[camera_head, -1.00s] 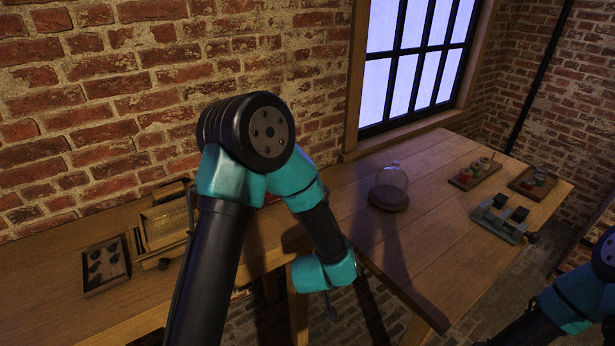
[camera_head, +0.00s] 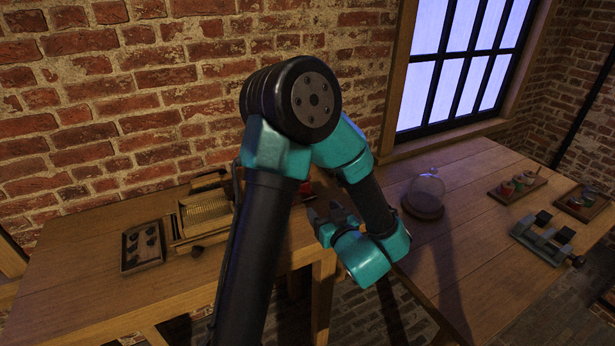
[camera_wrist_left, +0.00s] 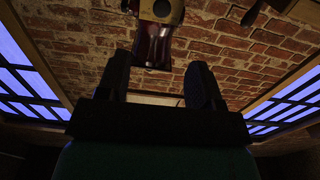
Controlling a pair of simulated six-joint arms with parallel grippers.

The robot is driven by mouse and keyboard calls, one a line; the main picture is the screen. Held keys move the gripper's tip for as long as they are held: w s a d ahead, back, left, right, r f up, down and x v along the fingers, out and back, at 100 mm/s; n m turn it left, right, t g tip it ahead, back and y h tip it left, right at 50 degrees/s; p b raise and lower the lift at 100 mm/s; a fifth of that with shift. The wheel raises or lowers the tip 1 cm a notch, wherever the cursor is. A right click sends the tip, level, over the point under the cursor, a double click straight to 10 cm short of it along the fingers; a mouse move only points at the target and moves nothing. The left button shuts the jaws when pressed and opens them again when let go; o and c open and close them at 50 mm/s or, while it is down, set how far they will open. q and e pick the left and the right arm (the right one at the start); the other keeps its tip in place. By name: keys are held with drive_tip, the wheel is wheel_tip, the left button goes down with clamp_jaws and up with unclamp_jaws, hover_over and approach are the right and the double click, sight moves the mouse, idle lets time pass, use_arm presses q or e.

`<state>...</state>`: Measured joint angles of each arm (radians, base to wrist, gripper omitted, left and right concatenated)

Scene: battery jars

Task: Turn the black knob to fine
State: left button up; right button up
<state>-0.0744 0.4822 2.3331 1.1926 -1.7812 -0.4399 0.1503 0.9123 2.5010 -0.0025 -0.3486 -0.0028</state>
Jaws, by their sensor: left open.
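My left gripper (camera_head: 335,214) is open and empty near the right end of the left bench, in front of my arm's elbow. In the left wrist view its two dark fingers (camera_wrist_left: 160,80) stand apart with nothing between them. A small dark knob (camera_head: 197,251) shows low on the front of a wooden and brass device (camera_head: 205,216) on the left bench, well left of the gripper. Another dark knob (camera_head: 577,261) is on the end of a grey clamp-like device (camera_head: 542,240) on the right table. No "fine" marking can be read. My right gripper is out of view.
A dark tray (camera_head: 128,265) with black pieces lies left of the brass device. A glossy dark red object (camera_wrist_left: 152,48) is ahead of the left fingers. A glass dome (camera_head: 425,190) stands on the right table, with small trays (camera_head: 517,196) behind. A gap separates bench and table.

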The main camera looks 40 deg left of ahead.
use_arm(q)
drive_tip(key=shift+s+r, duration=0.15)
drive_tip(key=shift+a, duration=0.1)
drive_tip(key=x, duration=1.7)
drive_tip(key=shift+a, duration=0.15)
drive_tip(key=c, duration=0.9)
